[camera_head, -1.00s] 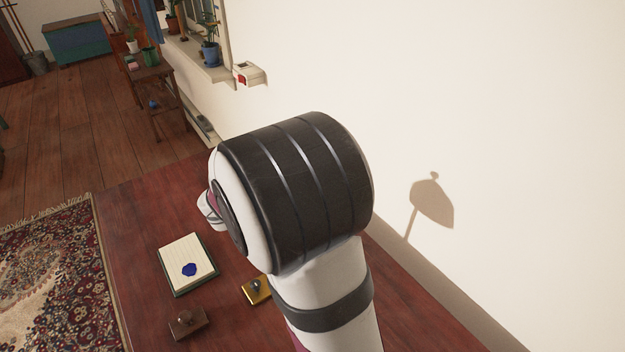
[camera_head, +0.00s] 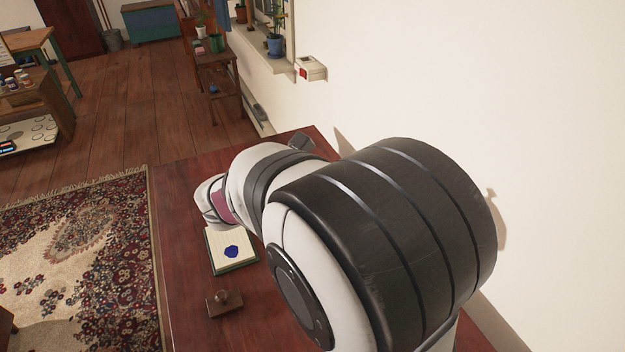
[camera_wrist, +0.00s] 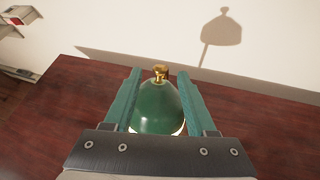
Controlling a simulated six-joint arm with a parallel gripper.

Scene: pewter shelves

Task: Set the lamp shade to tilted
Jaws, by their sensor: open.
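The lamp shade (camera_wrist: 158,108) is a green dome with a brass knob (camera_wrist: 160,74) on top and a pale lower rim. In the wrist view it sits between the two teal fingers of my gripper (camera_wrist: 166,88). The fingers are open, one on each side of the shade; I cannot tell whether either touches it. The lamp's stem and base are hidden behind the gripper body. In the head view my arm hides the lamp. The lamp's shadow (camera_wrist: 222,28) falls on the wall, its shade looking close to level.
On the dark red table (camera_head: 185,300) lie a notepad with a blue blot (camera_head: 232,252) and a wooden stamp or blotter (camera_head: 224,303). The white wall (camera_head: 420,70) runs along the table's right side. A red-and-white box (camera_head: 310,69) is fixed to the wall near the windowsill.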

